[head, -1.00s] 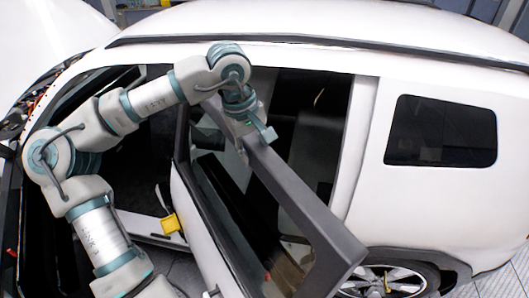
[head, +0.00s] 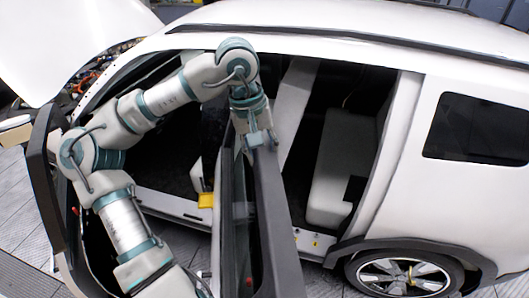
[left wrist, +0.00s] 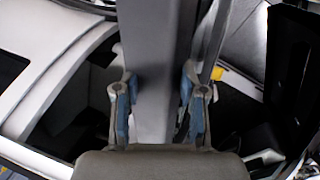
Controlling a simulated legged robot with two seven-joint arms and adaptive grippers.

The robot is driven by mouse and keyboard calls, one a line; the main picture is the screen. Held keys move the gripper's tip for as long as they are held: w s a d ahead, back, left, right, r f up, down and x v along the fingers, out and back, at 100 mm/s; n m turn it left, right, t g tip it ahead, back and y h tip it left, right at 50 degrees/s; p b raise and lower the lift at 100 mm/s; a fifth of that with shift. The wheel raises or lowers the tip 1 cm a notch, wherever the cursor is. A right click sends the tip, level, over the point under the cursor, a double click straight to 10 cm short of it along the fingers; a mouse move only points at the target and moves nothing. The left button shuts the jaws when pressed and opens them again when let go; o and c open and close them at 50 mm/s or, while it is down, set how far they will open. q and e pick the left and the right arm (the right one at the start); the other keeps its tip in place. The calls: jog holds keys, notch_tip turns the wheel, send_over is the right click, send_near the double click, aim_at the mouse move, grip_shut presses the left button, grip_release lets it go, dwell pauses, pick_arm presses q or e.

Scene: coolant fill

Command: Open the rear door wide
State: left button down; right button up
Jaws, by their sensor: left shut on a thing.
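The rear door (head: 274,215) of the white car stands swung out from the body, its dark window frame pointing toward me. My left gripper (head: 259,138) is shut on the upper part of that frame. In the left wrist view the two blue-padded fingers of the gripper (left wrist: 157,88) sit on either side of the grey door frame (left wrist: 154,45). The lower part of the door runs out of the bottom of the head view. My right gripper is not in view.
The rear doorway shows a light seat (head: 341,172) inside. The rear wheel (head: 405,277) is at lower right. Another open door with a dark frame (head: 40,165) stands at the left, behind my left arm. The raised hood (head: 75,40) is at upper left.

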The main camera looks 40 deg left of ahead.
pick_arm(q)
jog(key=shift+s+a+f, duration=0.1)
jog(key=shift+s+a, duration=0.05)
jog(key=shift+s, duration=0.15)
jog(key=c, duration=0.8)
grip_release()
jog(key=shift+o, duration=0.7)
jog(key=shift+w+a+f, duration=0.1)
jog(key=shift+a, duration=0.05)
jog(key=shift+w+a, duration=0.2)
jog(key=shift+w, duration=0.05)
notch_tip(320, 180, up, 12)
jog(key=s+a, duration=0.1)
jog(key=shift+s+a+f, duration=0.25)
jog(key=shift+s+a, duration=0.05)
jog(key=shift+a, duration=0.1)
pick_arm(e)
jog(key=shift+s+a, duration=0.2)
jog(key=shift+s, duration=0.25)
pick_arm(q)
jog(key=shift+d, duration=0.1)
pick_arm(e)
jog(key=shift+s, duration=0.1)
